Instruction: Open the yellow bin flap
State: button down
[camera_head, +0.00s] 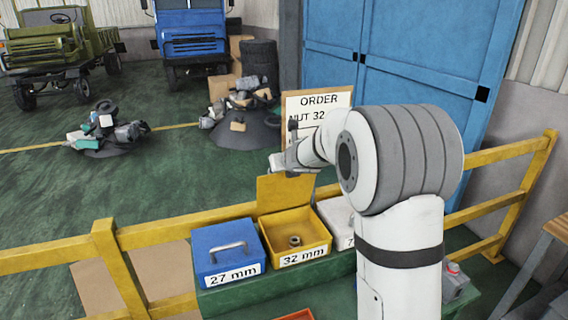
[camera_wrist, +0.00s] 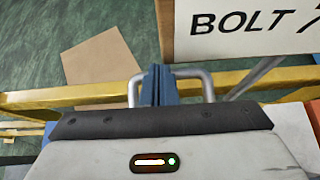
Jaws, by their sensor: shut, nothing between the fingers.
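The yellow bin (camera_head: 298,258), labelled 32 mm, stands in the middle of a row of bins. Its flap (camera_head: 285,192) is raised roughly upright at the back edge, so the bin is open from above. A metal nut (camera_head: 295,241) lies inside. My gripper (camera_head: 276,163) is just above the raised flap's top edge. In the wrist view its blue fingers (camera_wrist: 157,85) are shut together with nothing between them. A grey metal handle (camera_wrist: 207,86) shows on both sides of the fingers; I cannot tell whether they touch it.
A blue bin (camera_head: 226,253), labelled 27 mm, is closed on the left. A white bin (camera_head: 337,222) on the right is partly hidden by my arm. A yellow railing (camera_head: 180,232) runs behind the bins. An order sign (camera_head: 318,102) stands behind my gripper.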

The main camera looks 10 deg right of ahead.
jog(key=s+d+r+m+g+h, duration=0.1)
jog(key=s+d+m+h, duration=0.15)
jog(key=s+m, duration=0.5)
jog(key=s+d+r+m+h, duration=0.1)
jog(key=s+d+r+m, duration=0.15)
jog(key=s+m, duration=0.5)
jog(key=s+d+r+m+g+h, duration=0.1)
jog(key=s+d+m+h, duration=0.1)
jog(key=s+d+m, duration=0.4)
jog(key=s+a+f+m+g+y+b, duration=0.1)
jog(key=s+a+f+m+g, duration=0.2)
jog(key=s+m, duration=0.5)
jog(key=s+a+f+m+g+y+b, duration=0.1)
jog(key=s+f+m, duration=0.5)
jog(key=s, duration=0.8)
jog(key=a+m+g+y, duration=0.1)
jog(key=a+m+g, duration=0.1)
jog(key=a+m, duration=0.1)
jog(key=shift+a, duration=0.4)
